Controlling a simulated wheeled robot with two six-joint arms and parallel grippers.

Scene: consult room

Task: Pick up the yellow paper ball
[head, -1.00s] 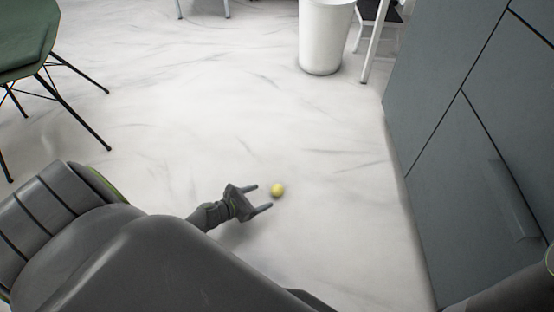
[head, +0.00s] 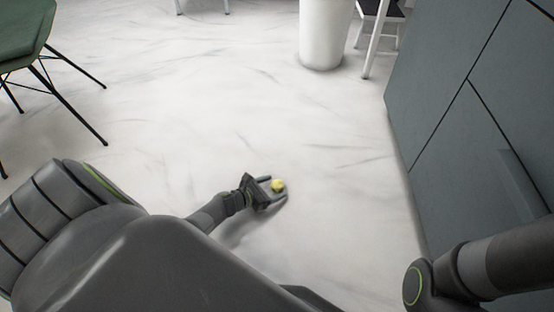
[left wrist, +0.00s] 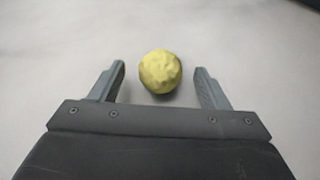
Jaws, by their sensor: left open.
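The yellow paper ball (head: 278,185) lies on the pale marbled floor in the head view. It is small, round and crumpled. My left gripper (head: 277,189) is low over the floor with its two fingers open, one on each side of the ball. In the left wrist view the ball (left wrist: 160,71) sits between and slightly beyond the fingertips of the left gripper (left wrist: 160,74), with a gap on both sides and no finger touching it. Part of my right arm shows at the lower right of the head view, but its gripper is not visible.
A grey cabinet (head: 450,110) stands along the right side. A white bin (head: 324,35) and a white-legged stool (head: 376,40) are at the top. A green chair (head: 22,32) with black legs stands at the upper left. The floor around the ball is clear.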

